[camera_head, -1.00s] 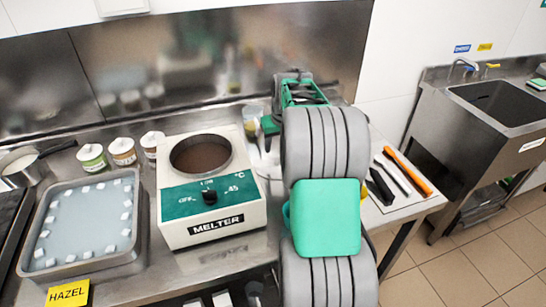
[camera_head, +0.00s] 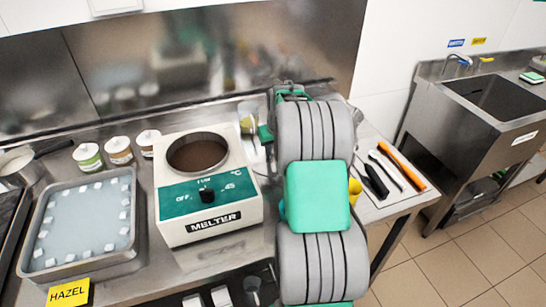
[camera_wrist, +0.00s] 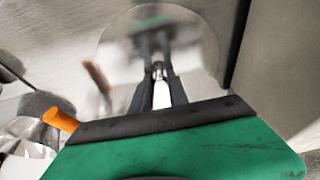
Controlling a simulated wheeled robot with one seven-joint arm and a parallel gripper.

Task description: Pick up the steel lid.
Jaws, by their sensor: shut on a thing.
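The steel lid (camera_wrist: 198,48) is a round, shiny, mirror-like disc in the wrist view. My gripper (camera_wrist: 160,88) is shut on the small knob (camera_wrist: 158,70) at the lid's middle, with a dark finger on each side. The lid's surface reflects the gripper. In the head view my own arm stands in front of the gripper, and I cannot make out the lid there. Whether the lid touches the counter cannot be told.
The white and green melter (camera_head: 212,219) with an open pot stands left of my arm. Several small jars (camera_head: 118,152) and a tray (camera_head: 135,250) of pale liquid are further left. Handled tools (camera_head: 398,164) lie at the right. The steel wall (camera_head: 200,60) is behind.

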